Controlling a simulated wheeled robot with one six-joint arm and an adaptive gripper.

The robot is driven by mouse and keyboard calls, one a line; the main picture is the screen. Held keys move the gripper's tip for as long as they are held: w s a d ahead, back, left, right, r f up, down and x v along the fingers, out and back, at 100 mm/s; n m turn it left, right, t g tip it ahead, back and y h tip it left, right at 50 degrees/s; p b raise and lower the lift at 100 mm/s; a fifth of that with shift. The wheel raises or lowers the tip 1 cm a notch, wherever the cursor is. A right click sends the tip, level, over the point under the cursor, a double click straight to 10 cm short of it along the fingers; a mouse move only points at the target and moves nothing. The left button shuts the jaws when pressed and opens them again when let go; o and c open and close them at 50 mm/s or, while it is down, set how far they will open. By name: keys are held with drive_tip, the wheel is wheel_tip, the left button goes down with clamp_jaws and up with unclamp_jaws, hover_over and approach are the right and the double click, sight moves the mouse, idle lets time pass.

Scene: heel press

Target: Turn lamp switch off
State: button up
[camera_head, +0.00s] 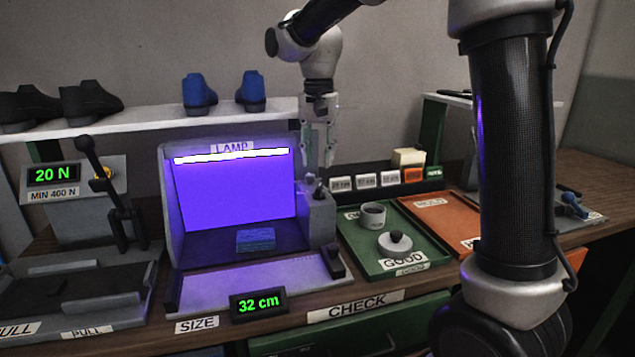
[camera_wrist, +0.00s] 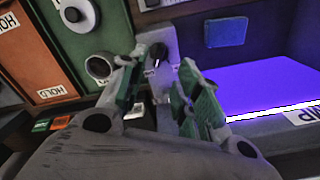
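The lamp box (camera_head: 235,205) is lit: a white tube (camera_head: 232,155) glows under the LAMP label, and the inside is violet. The lit lamp also shows at the right of the wrist view (camera_wrist: 275,85). The lamp switch (camera_head: 318,188) is a small dark knob on the grey block at the box's right side. In the wrist view the switch (camera_wrist: 156,54) shows just beyond and between the fingertips. My gripper (camera_head: 319,163) points down above the switch, its fingers apart and empty. It also shows in the wrist view (camera_wrist: 160,75). Whether a finger touches the switch is unclear.
A blue block (camera_head: 255,240) lies inside the lamp box. A green GOOD tray (camera_head: 375,268) with a cup (camera_head: 373,215) and a lidded round piece (camera_head: 395,242) stands to the right, beside an orange tray (camera_head: 440,215). A lever press (camera_head: 105,200) stands left.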

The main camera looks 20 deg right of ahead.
sight(318, 187)
wheel_tip(318, 187, down, 8)
drive_tip(key=shift+r, duration=0.15)
idle(0.3)
clamp_jaws()
